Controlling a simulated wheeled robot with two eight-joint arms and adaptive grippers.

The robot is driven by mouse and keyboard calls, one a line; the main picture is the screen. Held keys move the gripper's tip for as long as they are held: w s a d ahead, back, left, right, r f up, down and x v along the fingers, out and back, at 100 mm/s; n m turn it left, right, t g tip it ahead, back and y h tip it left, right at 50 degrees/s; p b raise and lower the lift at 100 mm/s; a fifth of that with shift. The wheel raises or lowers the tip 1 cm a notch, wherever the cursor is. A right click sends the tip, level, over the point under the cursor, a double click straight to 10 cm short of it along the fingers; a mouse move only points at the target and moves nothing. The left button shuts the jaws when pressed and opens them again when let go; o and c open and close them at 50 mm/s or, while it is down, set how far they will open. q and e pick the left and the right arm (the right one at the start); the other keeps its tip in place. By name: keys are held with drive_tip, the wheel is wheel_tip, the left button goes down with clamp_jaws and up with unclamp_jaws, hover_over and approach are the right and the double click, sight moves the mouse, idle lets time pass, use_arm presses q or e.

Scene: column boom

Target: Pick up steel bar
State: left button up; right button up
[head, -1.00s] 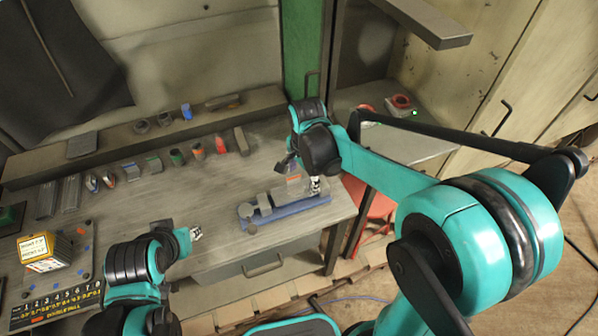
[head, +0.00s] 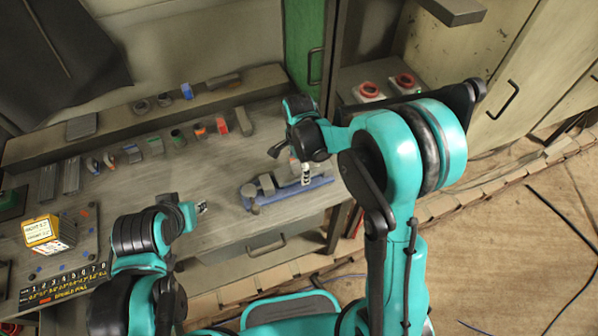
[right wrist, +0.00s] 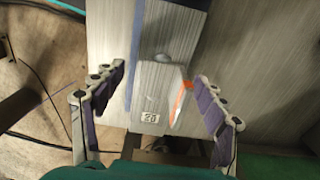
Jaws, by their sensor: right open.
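My right gripper (head: 294,168) is low over the right part of a blue-based fixture (head: 322,185) on the workbench. In the right wrist view my right gripper (right wrist: 158,100) is open, one finger on each side of a grey brushed-metal block (right wrist: 152,88) marked "20". The block has an orange edge, and neither finger clearly touches it. It looks like the steel bar, but I cannot be sure. In the head view it is mostly hidden by my gripper. My left gripper (head: 201,208) is over the bench front; its fingers are too small to read.
The workbench (head: 215,175) has a row of small parts, including a grey bar (head: 243,121), along its back. Long grey bars (head: 71,175) lie at left, near a yellow box (head: 45,235). A cabinet with red round parts (head: 405,82) stands at right.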

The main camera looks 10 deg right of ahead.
drive_tip(key=shift+r, duration=0.1)
drive_tip(key=c, duration=1.6)
drive_tip(key=shift+r, duration=0.1)
drive_tip(key=shift+c, duration=0.3)
drive_tip(key=shift+r, duration=0.55)
drive_tip(key=r, duration=0.1)
drive_tip(key=r+p, duration=0.1)
drive_tip(key=r, duration=0.1)
drive_tip(key=shift+s+d+r, duration=0.1)
drive_tip(key=shift+s+d, duration=0.05)
drive_tip(key=shift+d, duration=0.15)
drive_tip(key=s+d+r+p, duration=0.2)
drive_tip(key=s+d+r, duration=0.4)
drive_tip(key=d, duration=0.3)
drive_tip(key=shift+s+r, duration=0.2)
drive_tip(key=shift+r, duration=0.05)
drive_tip(key=shift+f, duration=0.1)
